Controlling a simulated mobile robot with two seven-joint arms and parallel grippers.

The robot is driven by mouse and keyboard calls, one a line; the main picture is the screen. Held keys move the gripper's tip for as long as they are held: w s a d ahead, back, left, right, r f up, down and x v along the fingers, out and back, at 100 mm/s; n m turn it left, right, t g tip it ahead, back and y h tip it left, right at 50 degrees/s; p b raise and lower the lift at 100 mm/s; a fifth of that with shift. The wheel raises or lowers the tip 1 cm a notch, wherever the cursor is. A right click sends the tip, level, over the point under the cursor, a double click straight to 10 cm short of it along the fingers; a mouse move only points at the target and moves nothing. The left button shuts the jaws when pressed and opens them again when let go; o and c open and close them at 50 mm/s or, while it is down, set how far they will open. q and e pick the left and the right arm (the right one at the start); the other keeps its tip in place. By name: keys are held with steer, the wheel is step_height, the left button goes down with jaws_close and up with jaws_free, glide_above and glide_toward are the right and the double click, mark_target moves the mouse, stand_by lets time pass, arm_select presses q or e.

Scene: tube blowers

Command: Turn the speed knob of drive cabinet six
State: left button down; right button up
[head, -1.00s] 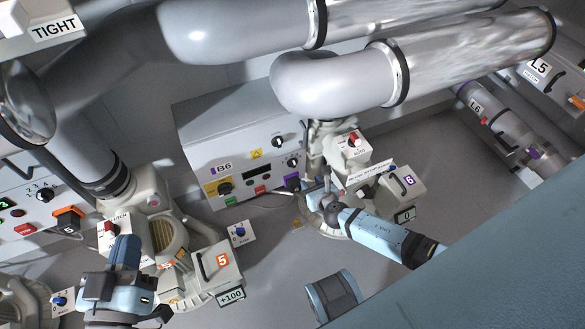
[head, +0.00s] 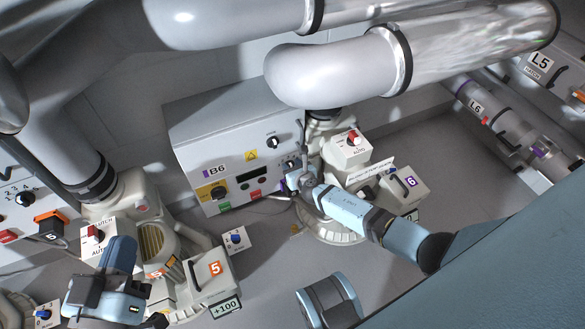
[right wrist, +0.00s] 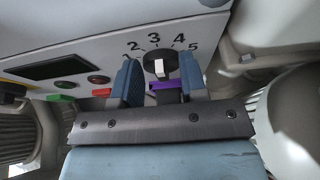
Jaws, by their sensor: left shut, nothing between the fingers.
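Drive cabinet six is the grey box marked B6 (head: 215,170) in the middle of the head view. Its speed knob (right wrist: 160,65) is black with a white mark, under a scale from 1 to 5 in the right wrist view. My right gripper (right wrist: 160,85) is open, with one blue finger at each side below the knob. The knob shows between and beyond the fingertips; contact cannot be told. In the head view my right gripper (head: 300,182) is at the cabinet's lower right corner and partly hides that area. My left gripper (head: 119,245) is shut and empty at lower left.
A blower marked 6 (head: 408,183) stands right of the cabinet, close to my right arm. A blower marked 5 (head: 215,268) stands near my left gripper. Large grey pipes (head: 340,75) run overhead. A purple part (right wrist: 165,85) sits just below the knob.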

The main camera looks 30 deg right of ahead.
jaws_close()
arm_select(q)
steer(key=shift+r, duration=0.1)
steer(key=shift+r, duration=0.15)
arm_select(e)
steer(key=shift+r, duration=0.1)
